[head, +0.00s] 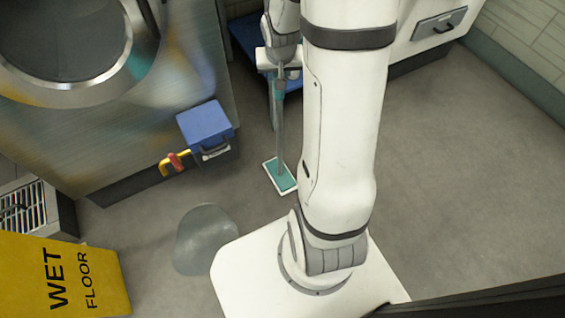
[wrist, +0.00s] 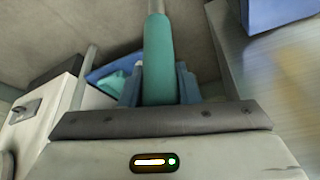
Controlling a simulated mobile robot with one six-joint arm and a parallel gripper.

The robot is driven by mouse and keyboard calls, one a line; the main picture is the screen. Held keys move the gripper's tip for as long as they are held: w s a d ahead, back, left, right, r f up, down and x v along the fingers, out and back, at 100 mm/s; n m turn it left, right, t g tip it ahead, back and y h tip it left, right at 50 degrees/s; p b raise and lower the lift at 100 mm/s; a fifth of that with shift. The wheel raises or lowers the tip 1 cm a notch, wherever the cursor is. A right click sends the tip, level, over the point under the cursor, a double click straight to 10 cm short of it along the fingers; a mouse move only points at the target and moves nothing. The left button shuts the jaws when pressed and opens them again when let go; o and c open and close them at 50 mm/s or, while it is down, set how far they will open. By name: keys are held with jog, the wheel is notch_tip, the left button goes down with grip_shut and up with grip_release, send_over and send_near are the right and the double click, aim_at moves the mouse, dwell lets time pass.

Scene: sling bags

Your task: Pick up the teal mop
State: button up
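The teal mop (head: 280,130) is upright in the head view, with a grey pole, a teal grip at the top and a flat white-edged teal pad (head: 281,177) at the bottom. I cannot tell whether the pad touches the floor. My gripper (head: 279,77) is at the top of the pole. In the wrist view the teal grip (wrist: 158,50) runs between the two blue-grey fingers of my gripper (wrist: 159,88). The fingers sit against both sides of it, shut on it. The pole's lower part is hidden in the wrist view.
A blue-lidded box (head: 205,123) stands left of the mop, beside a red and yellow tool (head: 175,162). A large steel machine (head: 120,130) fills the left. A yellow wet-floor sign (head: 65,275) is at lower left. The floor at right (head: 460,160) is clear.

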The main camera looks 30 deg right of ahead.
grip_shut()
jog(key=shift+r, duration=0.15)
dwell(0.4)
